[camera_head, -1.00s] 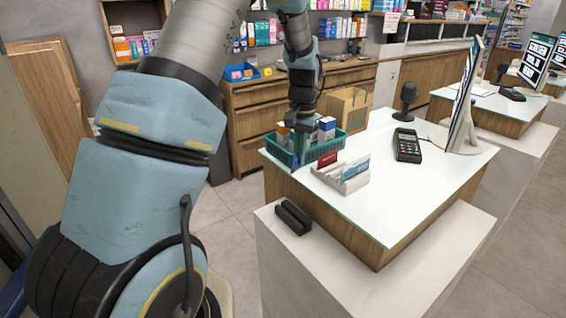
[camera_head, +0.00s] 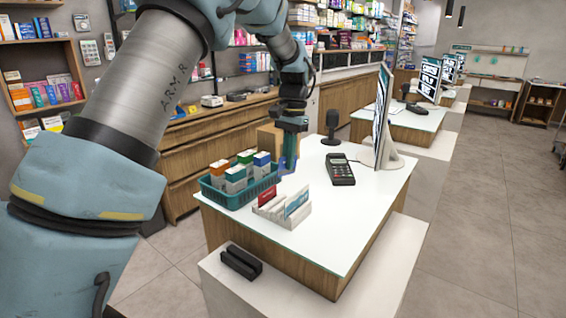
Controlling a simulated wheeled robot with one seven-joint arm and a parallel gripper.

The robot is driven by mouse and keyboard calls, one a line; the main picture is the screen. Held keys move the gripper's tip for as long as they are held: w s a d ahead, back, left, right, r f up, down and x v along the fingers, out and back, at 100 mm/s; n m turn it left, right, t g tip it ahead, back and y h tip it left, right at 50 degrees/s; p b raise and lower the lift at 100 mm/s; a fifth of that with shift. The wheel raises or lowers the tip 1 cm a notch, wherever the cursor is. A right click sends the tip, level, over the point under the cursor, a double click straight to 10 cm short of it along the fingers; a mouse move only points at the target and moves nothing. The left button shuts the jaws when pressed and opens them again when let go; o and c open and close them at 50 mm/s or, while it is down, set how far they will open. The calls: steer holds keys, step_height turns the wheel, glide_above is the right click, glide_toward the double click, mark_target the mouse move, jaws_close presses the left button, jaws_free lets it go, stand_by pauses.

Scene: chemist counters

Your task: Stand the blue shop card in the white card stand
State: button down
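The white card stand (camera_head: 287,216) is on the white counter top, beside the teal basket. A red card (camera_head: 267,196) stands at its left and a light blue card (camera_head: 297,203) at its right. My gripper (camera_head: 288,166) is above the counter, behind the stand and just right of the basket. A narrow blue shape shows at its fingertips; I cannot tell whether it is a card or part of the fingers. The finger gap is too small to make out.
The teal basket (camera_head: 238,197) holds several small boxes. A card terminal (camera_head: 341,169), a black scanner (camera_head: 331,128) and a monitor (camera_head: 383,120) stand behind and right. A black slotted block (camera_head: 241,262) lies on the lower ledge. The counter's front right is clear.

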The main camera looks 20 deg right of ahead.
steer(key=shift+f+b, duration=2.4)
steer(key=shift+f, duration=0.75)
steer(key=shift+a+r+p, duration=0.1)
steer(key=shift+p, duration=0.2)
steer(key=shift+f, duration=0.45)
steer(key=shift+f+b, duration=0.7)
steer(key=shift+f, duration=0.35)
steer(key=shift+f, duration=0.6)
steer(key=c, duration=1)
jaws_free()
